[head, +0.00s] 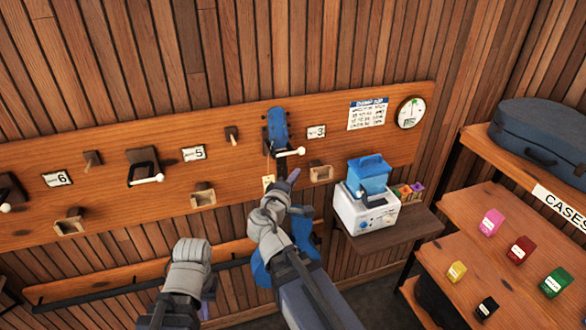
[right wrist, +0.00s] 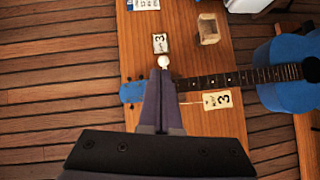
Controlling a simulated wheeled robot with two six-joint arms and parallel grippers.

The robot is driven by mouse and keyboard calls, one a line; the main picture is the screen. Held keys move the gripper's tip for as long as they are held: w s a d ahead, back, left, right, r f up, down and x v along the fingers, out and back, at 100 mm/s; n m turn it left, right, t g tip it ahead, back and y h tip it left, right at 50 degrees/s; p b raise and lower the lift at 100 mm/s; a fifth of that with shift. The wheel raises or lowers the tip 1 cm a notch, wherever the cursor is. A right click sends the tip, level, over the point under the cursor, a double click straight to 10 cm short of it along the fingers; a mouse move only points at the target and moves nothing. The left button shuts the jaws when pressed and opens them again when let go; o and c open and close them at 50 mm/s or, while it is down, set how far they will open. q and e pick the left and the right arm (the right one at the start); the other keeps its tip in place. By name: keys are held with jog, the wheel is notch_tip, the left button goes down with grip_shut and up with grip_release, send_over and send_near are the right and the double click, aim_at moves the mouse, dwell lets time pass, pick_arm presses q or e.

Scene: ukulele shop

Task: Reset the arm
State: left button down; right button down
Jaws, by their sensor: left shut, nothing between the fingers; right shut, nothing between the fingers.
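My right arm reaches up to the wall board in the head view. Its gripper (head: 292,176) is shut and empty, just below the white-knobbed lever of hanger 3. In the right wrist view the shut fingers (right wrist: 165,82) point at the white knob (right wrist: 164,61), and I cannot tell whether they touch it. A blue ukulele (head: 277,126) hangs at hanger 3, its body partly hidden behind my right arm; it also shows in the right wrist view (right wrist: 292,85). My left gripper (head: 207,302) is low, mostly hidden behind its own wrist, shut and empty.
Hangers 5 (head: 143,167) and 6 (head: 10,193) on the board hold no ukulele. A white and blue device (head: 366,212) stands on a small shelf right of my right arm. Farther right are shelves with coloured boxes (head: 521,250) and a blue case (head: 540,137).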

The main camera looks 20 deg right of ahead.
jog(key=shift+d, duration=0.15)
jog(key=s+a+f+m+g+y+b, duration=0.1)
jog(key=s+a+f+g+b, duration=0.15)
jog(key=f, duration=0.45)
jog(key=s+a+f+m+g+y+b, duration=0.15)
jog(key=f+b, duration=0.25)
jog(key=f, duration=0.4)
jog(key=s+a+f+m+g+y+b, duration=0.1)
jog(key=s+a+f+m+g+b, duration=0.2)
jog(key=f, duration=0.4)
jog(key=s+a+f+g+y+b, duration=0.5)
jog(key=s+a+f+y+b, duration=0.1)
jog(key=s+a+f, duration=0.6)
jog(key=shift+s+a+f+n+g+b, duration=0.35)
jog(key=shift+s+f+b, duration=0.2)
jog(key=shift+f+b, duration=0.3)
jog(key=shift+f, duration=0.1)
